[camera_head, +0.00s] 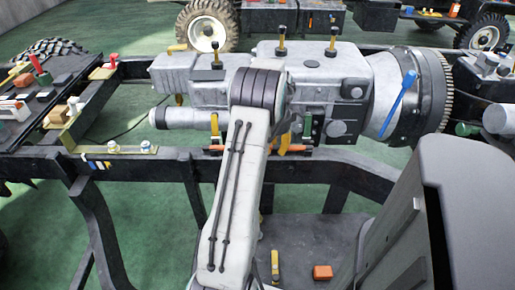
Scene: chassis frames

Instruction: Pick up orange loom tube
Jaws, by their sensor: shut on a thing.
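An orange tube-like piece, which looks like the orange loom tube (298,151), shows at the dark chassis rail below the grey gearbox. One orange end shows right of my arm and another bit of orange shows left of it. The middle is hidden behind my arm. My pale arm rises from the bottom centre to a dark ribbed elbow in front of the gearbox. My gripper is hidden behind this arm, so its hold on the tube cannot be seen. I cannot tell whether the tube touches the rail.
The gearbox (325,68) with a blue-handled tool (398,104) stands just behind my arm. Yellow upright pieces (214,125) stand near the rail (330,170). A cluttered dark tray (40,95) is at left. An orange block (322,272) lies on a grey surface at bottom.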

